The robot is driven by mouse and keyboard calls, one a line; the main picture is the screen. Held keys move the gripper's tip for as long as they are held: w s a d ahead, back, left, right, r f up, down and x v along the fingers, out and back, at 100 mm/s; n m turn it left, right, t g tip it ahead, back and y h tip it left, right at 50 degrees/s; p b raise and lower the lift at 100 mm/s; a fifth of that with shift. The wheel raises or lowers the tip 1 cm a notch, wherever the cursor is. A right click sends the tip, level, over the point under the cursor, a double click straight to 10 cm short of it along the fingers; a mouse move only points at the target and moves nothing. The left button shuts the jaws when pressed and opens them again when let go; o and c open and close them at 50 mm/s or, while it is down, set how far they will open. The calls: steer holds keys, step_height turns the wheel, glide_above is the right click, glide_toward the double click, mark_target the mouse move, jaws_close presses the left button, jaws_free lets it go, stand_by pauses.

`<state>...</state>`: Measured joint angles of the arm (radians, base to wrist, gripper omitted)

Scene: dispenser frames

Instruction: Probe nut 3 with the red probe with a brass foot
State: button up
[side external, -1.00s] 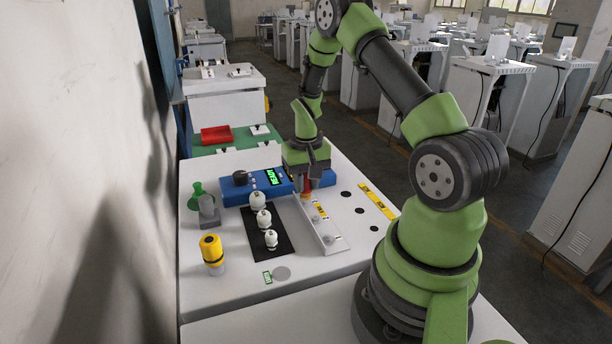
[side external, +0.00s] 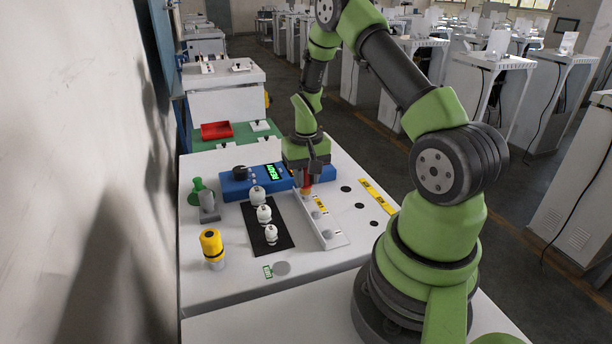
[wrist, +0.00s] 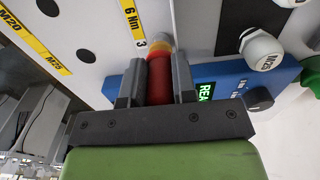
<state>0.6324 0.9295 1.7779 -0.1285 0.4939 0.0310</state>
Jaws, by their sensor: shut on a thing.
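The red probe (side external: 306,180) is upright in my gripper (side external: 306,172), with an orange-yellow band at its lower end. In the wrist view the probe (wrist: 160,82) lies between the two dark fingers of my gripper (wrist: 158,80). Its lower end is over the far end of the pale nut strip (side external: 333,240), beside the printed 3. Nut 3 and the brass foot are not clearly told apart there, so I cannot tell whether they touch. Two other grey nuts (side external: 326,234) show on the strip nearer the camera.
A blue unit (side external: 235,187) with a green READY display stands behind. White-capped pieces stand on a black mat (side external: 285,243). A yellow-topped piece (side external: 211,243) and a green one (side external: 198,185) stand left. A yellow label strip (side external: 377,196) and dark holes lie right.

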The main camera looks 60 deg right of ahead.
steer(key=shift+f, duration=0.35)
stand_by(1.1)
steer(key=shift+r, duration=3.05)
steer(key=a+r+n, duration=0.4)
steer(key=a+n, duration=0.1)
steer(key=a, duration=0.4)
steer(key=a+r+n, duration=0.4)
steer(key=a, duration=0.6)
steer(key=w+d+r, duration=0.1)
steer(key=d+r, duration=0.1)
steer(key=d, duration=2.7)
steer(key=shift+w+r, duration=0.15)
steer(key=shift+w, duration=0.2)
